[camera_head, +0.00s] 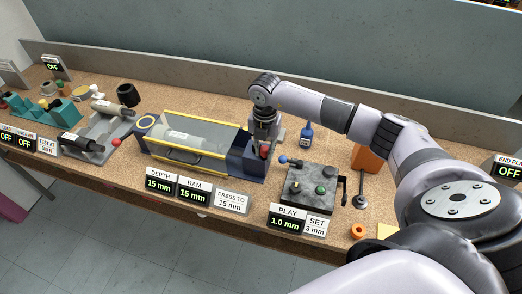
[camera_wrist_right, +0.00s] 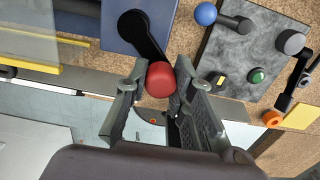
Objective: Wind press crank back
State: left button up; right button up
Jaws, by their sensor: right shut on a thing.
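The press (camera_head: 195,141) lies on the bench in the head view, with yellow rails, a clear cover and a dark blue end block (camera_head: 243,158). Its crank has a black arm (camera_wrist_right: 143,32) and a red knob (camera_wrist_right: 160,80), clear in the wrist view. The knob also shows small in the head view (camera_head: 264,151). My right gripper (camera_head: 264,138) reaches down at the block's right end; in the wrist view its fingers (camera_wrist_right: 154,84) are shut on the knob. Signs read DEPTH 15 mm (camera_head: 159,182), RAM 15 mm (camera_head: 193,191) and PRESS TO 15 mm (camera_head: 231,201). My left gripper is out of view.
A grey plate fixture (camera_head: 311,186) with blue and green knobs sits close right of the crank. A blue bottle (camera_head: 306,136) and orange bin (camera_head: 367,159) stand behind it. A grey fixture with a red knob (camera_head: 116,142) is left of the press. A low back wall borders the bench.

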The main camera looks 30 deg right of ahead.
grip_shut()
jog(key=shift+d+f+n+b, duration=0.2)
jog(key=shift+d+n+b, duration=0.35)
jog(key=shift+n+b, duration=0.5)
jog(key=n, duration=0.1)
jog(key=d+n, duration=0.1)
jog(key=n, duration=0.1)
jog(key=shift+w+r, duration=0.15)
jog(key=shift+r, duration=0.05)
jog(key=n+b, duration=0.1)
jog(key=d+n+b, duration=0.1)
jog(key=n, duration=0.1)
jog(key=w+n+b, duration=0.1)
jog(key=shift+d+n, duration=0.35)
jog(key=shift+d, duration=0.05)
jog(key=shift+w, duration=0.1)
